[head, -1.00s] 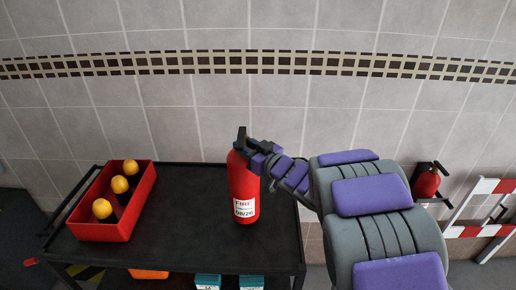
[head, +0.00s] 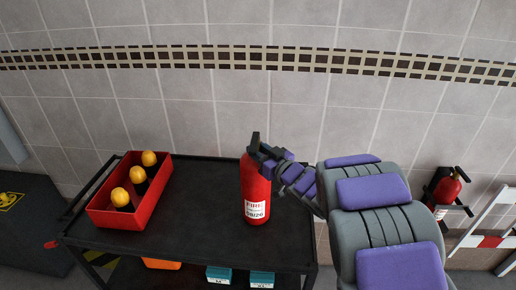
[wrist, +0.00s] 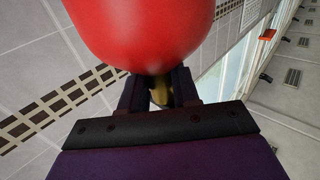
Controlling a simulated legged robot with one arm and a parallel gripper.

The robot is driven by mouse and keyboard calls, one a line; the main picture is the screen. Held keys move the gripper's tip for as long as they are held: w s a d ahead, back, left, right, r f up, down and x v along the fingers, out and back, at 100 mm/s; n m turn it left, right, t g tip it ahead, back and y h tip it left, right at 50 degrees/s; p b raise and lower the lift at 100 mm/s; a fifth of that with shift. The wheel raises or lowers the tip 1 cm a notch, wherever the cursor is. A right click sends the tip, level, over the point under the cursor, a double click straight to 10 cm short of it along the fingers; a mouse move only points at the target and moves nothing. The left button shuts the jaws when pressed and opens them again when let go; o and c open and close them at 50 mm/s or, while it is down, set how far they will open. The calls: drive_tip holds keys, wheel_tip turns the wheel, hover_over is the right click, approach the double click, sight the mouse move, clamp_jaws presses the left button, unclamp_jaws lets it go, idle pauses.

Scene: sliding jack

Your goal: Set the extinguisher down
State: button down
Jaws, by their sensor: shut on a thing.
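A red fire extinguisher (head: 256,190) with a white label and black top is upright over the right part of the black cart top (head: 195,215). I cannot tell for sure whether its base touches the surface. My gripper (head: 268,160) is shut on the extinguisher near its neck, from the right side. In the wrist view the red body (wrist: 140,25) fills the upper middle, and my gripper's fingers (wrist: 160,92) close just below it, around a part mostly hidden.
A red bin (head: 130,215) with yellow-topped items stands on the cart's left. The cart top between bin and extinguisher is clear. Teal boxes (head: 262,278) sit on a lower shelf. Another extinguisher (head: 447,190) hangs at right near a red-white barrier (head: 490,241). A tiled wall stands behind.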

drive_tip(key=c, duration=0.9)
unclamp_jaws()
drive_tip(key=shift+s+r, duration=0.1)
drive_tip(key=shift+r, duration=0.05)
drive_tip(key=shift+o, duration=0.4)
drive_tip(key=shift+d, duration=0.1)
